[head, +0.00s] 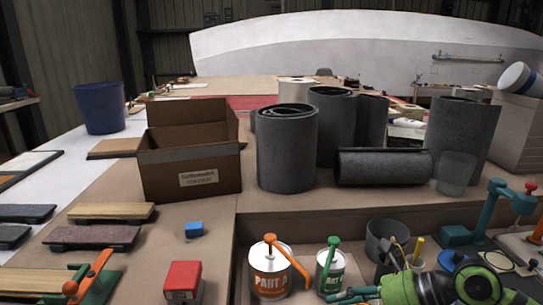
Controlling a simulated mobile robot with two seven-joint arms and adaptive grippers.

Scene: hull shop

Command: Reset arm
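My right arm, lime green and black, comes in at the bottom right corner. Its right gripper (340,296), with slim teal fingers, points left at the bottom edge, just below the small ART can (330,270). The fingers are small and partly cut off by the frame, so I cannot tell whether they are open or shut. No held object shows there. My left arm and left gripper are not in view.
A PART A can (270,273) with an orange pump stands left of the fingers. A grey cup (387,238) and a teal bench tool (485,215) are close by. A cardboard box (190,170) and dark rolls (287,150) stand behind. Bare bench lies around the blue block (194,230).

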